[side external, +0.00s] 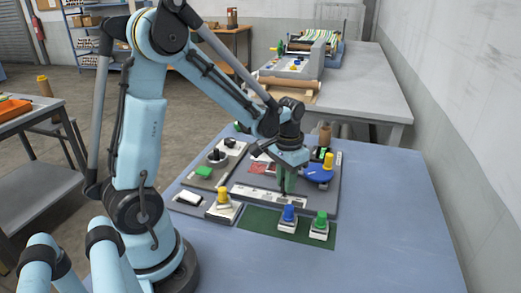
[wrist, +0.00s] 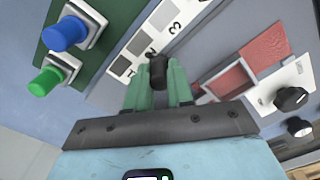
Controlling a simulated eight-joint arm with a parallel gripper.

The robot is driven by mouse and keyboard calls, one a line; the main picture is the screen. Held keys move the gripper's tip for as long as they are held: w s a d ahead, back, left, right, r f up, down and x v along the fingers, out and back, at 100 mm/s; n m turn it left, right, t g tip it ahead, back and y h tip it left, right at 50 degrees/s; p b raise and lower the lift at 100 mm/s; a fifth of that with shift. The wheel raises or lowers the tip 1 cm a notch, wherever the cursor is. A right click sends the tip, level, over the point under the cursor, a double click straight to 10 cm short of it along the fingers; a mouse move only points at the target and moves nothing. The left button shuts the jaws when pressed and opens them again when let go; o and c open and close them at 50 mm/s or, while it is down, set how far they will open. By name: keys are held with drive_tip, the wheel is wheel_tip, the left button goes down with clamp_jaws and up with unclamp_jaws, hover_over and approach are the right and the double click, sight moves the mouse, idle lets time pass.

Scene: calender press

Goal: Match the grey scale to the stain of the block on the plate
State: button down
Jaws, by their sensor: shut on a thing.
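My gripper (wrist: 158,88) has green fingers, shut on a small black knob (wrist: 157,72). In the side view my gripper (side external: 288,182) stands over the grey scale strip (side external: 262,194), and the fingers hide part of it. In the wrist view the strip (wrist: 172,42) is pale, with grey squares and printed marks, and runs diagonally beyond the fingertips. To its right lies the plate with a reddish block (wrist: 264,45), lighter and darker in parts.
Blue (side external: 289,213) and green (side external: 321,219) push buttons stand on a green mat at the front. A yellow button (side external: 223,195) stands to the left. A blue part with a yellow knob (side external: 318,174) stands close on the right. The blue table (side external: 400,220) is clear at right.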

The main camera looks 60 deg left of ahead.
drive_tip(key=c, duration=1)
unclamp_jaws()
wheel_tip(320, 180, up, 12)
drive_tip(key=shift+r, duration=0.1)
drive_tip(key=shift+s, duration=0.1)
drive_tip(key=s+d+t, duration=0.2)
drive_tip(key=d, duration=0.1)
drive_tip(key=s+d+f+m+t, duration=0.1)
drive_tip(key=s+d+t, duration=0.1)
drive_tip(key=d, duration=0.1)
drive_tip(key=s+d+t, duration=0.1)
drive_tip(key=d+t, duration=0.2)
drive_tip(key=shift+s+d+f+m, duration=0.15)
drive_tip(key=shift+s+f+m, duration=0.15)
drive_tip(key=shift+s+m, duration=0.1)
